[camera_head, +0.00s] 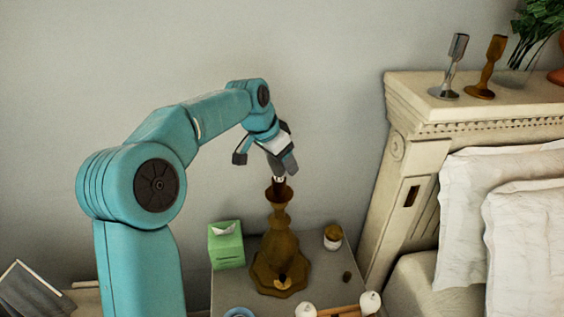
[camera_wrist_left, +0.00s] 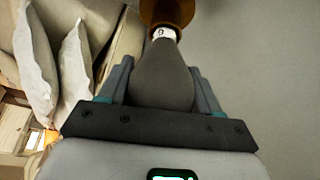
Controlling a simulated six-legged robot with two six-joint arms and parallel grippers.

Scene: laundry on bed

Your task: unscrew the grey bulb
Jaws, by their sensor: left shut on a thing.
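The grey bulb (camera_wrist_left: 163,78) is between the two fingers of my left gripper (camera_wrist_left: 162,88) in the left wrist view. Its pale screw base (camera_wrist_left: 163,33) points at the brown lamp's top. In the head view my left gripper (camera_head: 279,160) is above the lamp (camera_head: 278,250), shut on the bulb and tilted down. The bulb's base (camera_head: 279,179) shows right at the lamp's socket; I cannot tell how much of it is inside. The lamp stands upright on the grey nightstand (camera_head: 230,293). My right gripper is not in view.
A green tissue box (camera_head: 226,246) stands left of the lamp, a small jar (camera_head: 333,237) right of it. Two white round objects (camera_head: 370,302) lie at the front. The bed's headboard (camera_head: 420,125) rises at the right. The wall behind is bare.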

